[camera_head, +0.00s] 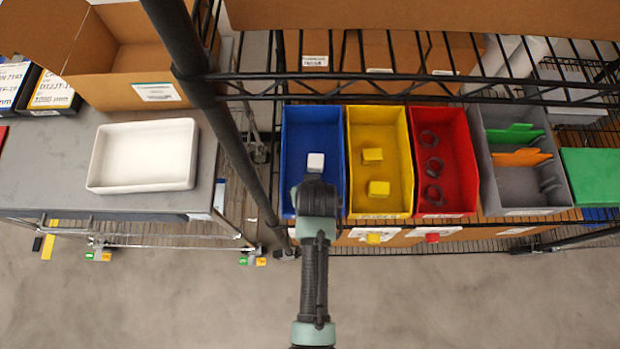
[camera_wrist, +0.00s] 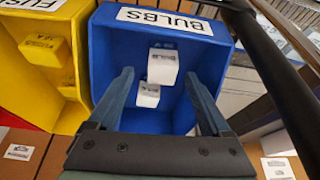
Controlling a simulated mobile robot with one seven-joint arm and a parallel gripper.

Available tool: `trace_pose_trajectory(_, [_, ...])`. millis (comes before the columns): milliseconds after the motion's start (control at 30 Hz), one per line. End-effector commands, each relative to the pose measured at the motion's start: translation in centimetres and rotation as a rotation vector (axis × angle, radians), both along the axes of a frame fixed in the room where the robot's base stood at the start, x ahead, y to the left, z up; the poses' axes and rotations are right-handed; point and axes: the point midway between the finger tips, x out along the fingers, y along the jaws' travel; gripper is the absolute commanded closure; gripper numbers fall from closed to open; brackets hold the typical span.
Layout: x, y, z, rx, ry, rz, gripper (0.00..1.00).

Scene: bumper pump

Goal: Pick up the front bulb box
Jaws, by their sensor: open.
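The blue bin (camera_head: 300,125) holds two small white bulb boxes. In the wrist view, the bin's BULBS label (camera_wrist: 165,20) is at the top, and the front bulb box (camera_wrist: 163,66) is the one nearer it. The rear bulb box (camera_wrist: 148,96) is just below it in the picture. In the head view, one white box (camera_head: 316,161) shows past my gripper (camera_head: 315,184); the other is hidden by the arm. My gripper is open and empty over the bin. In the wrist view, its two fingers (camera_wrist: 159,75) appear on either side of the boxes; the height gap is unclear.
A yellow bin (camera_head: 376,195) with yellow boxes adjoins the blue bin, then a red bin (camera_head: 455,190) and a grey bin (camera_head: 515,185). A black rack post (camera_head: 225,125) stands left of the blue bin. A white tray (camera_head: 140,185) sits on the left table.

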Motion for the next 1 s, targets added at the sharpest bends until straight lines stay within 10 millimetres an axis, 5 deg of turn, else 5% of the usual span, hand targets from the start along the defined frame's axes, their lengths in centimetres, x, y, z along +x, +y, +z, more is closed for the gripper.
trace_pose_trajectory(300, [1.1, 0.4, -2.9, 0.000, 0.001, 0.000, 0.18])
trace_pose_trajectory(600, [1.3, 0.4, -3.1, 0.000, -0.001, 0.000, 0.18])
trace_pose_trajectory(1000, [1.2, 0.4, -3.1, 0.000, -0.001, 0.000, 0.90])
